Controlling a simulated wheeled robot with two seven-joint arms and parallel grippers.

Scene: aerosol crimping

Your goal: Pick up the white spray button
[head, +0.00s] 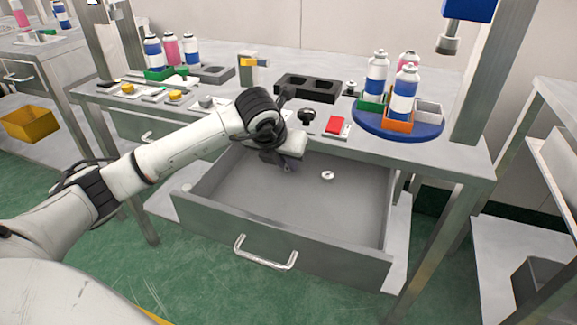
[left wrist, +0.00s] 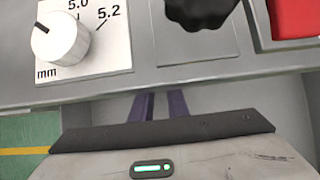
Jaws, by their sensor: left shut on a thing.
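My left gripper (head: 288,166) hangs low over the open grey drawer (head: 245,205), pointing down, toward the drawer's back left. In the left wrist view its two dark purple fingers (left wrist: 160,106) stand close together with a narrow gap. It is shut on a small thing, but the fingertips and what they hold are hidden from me. A small round whitish piece with a darker middle (head: 327,175) lies on the drawer floor to the right of the gripper, apart from it. I cannot tell if this piece is the white spray button. My right gripper is not in view.
The workbench top is above and behind the drawer. A blue turntable (head: 420,133) with spray cans stands at the right, near a red pad (head: 334,124) and a black knob (head: 306,115). A white dial (left wrist: 61,40) shows in the left wrist view. The drawer's right half is mostly clear.

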